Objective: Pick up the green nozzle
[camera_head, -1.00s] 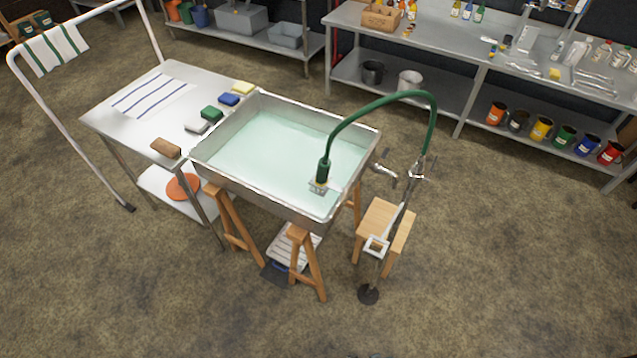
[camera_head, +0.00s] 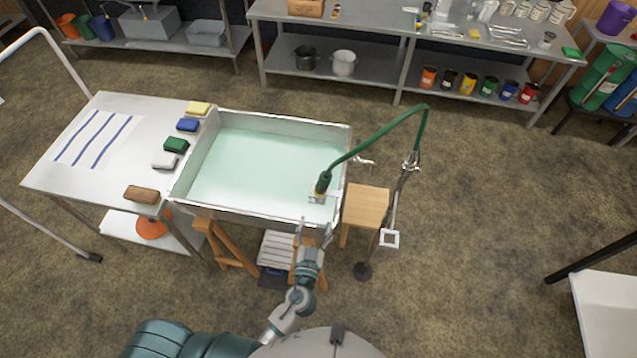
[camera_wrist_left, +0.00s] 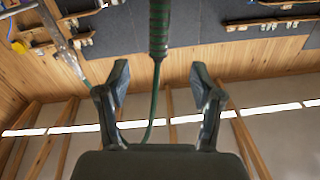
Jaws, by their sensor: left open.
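The green nozzle (camera_head: 322,183) hangs at the end of an arched green hose (camera_head: 385,130), over the front right corner of the basin (camera_head: 260,165). In the left wrist view the green ribbed grip of the nozzle (camera_wrist_left: 159,30) shows at the top centre, beyond the fingertips. My left gripper (camera_head: 315,228) is at the basin's front edge, just short of the nozzle. Its fingers are spread and empty; they also show in the left wrist view (camera_wrist_left: 159,78). My right gripper is not in view.
A steel table (camera_head: 80,175) with a striped cloth and several sponges stands left of the basin. A long shelf bench (camera_head: 380,70) is behind.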

